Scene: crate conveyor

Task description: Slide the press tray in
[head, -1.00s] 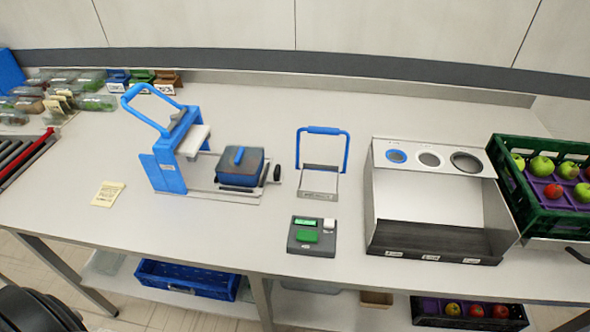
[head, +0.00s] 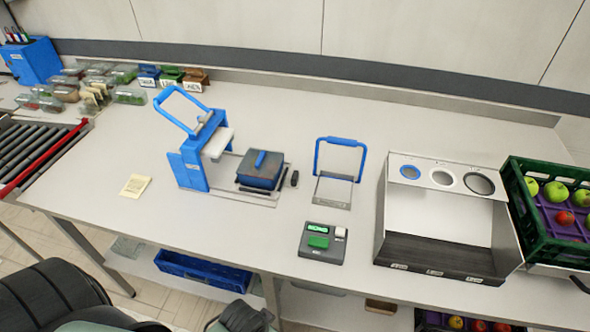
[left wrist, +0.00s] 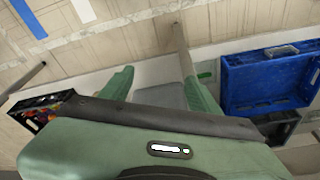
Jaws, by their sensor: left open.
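The blue press (head: 193,160) stands on the left half of the table with its blue lever (head: 180,105) raised. The press tray (head: 262,195) is out to the right of the press head. A dark block with a blue handle (head: 258,168) sits on the tray, clear of the white press plate. A small black knob (head: 294,179) is at the tray's right end. My left gripper (left wrist: 155,85) is open and empty in the left wrist view, low by the shelf under the table. Parts of my arm show at the lower left of the head view, far from the tray.
A framed stand (head: 336,180) and a grey button box (head: 322,243) are right of the tray. Further right are a steel bin station (head: 440,215) and a green fruit crate (head: 515,200). A yellow note (head: 135,186) lies left. A blue crate (left wrist: 265,78) is on the lower shelf.

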